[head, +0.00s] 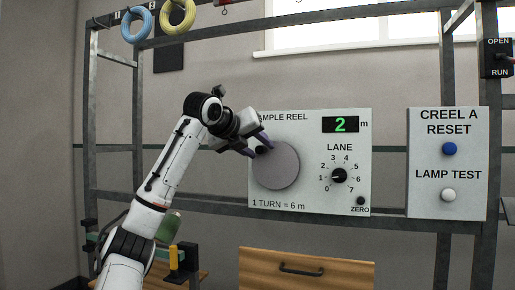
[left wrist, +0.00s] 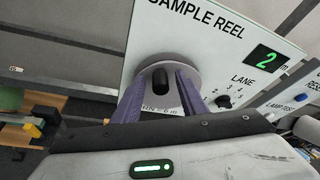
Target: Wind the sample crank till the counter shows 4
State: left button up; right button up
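The sample reel panel (head: 310,190) is white and carries a round grey crank disc (head: 278,170). A dark crank knob (head: 262,150) sits at the disc's upper left. The green counter (head: 340,125) shows 2 m, and it also reads 2 in the left wrist view (left wrist: 267,58). My left gripper (head: 256,145) is at the knob, its purple fingers apart. In the left wrist view the black knob (left wrist: 160,78) lies between the fingertips, with a visible gap on each side. My right gripper is not in view.
Right of the disc are a lane dial (head: 339,176) and a ZERO button (head: 361,201). Another panel (head: 447,180) has a blue button (head: 449,149) and a white button (head: 448,195). A wooden drawer (head: 306,268) is below. Metal frame bars surround the panels.

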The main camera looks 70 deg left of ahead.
pick_arm(q)
jog(key=shift+s+d+r, duration=0.15)
jog(key=shift+s+d, duration=0.15)
jog(key=shift+s, duration=0.05)
jog(key=b+v, duration=0.2)
jog(key=v, duration=0.7)
jog(key=shift+s, duration=0.15)
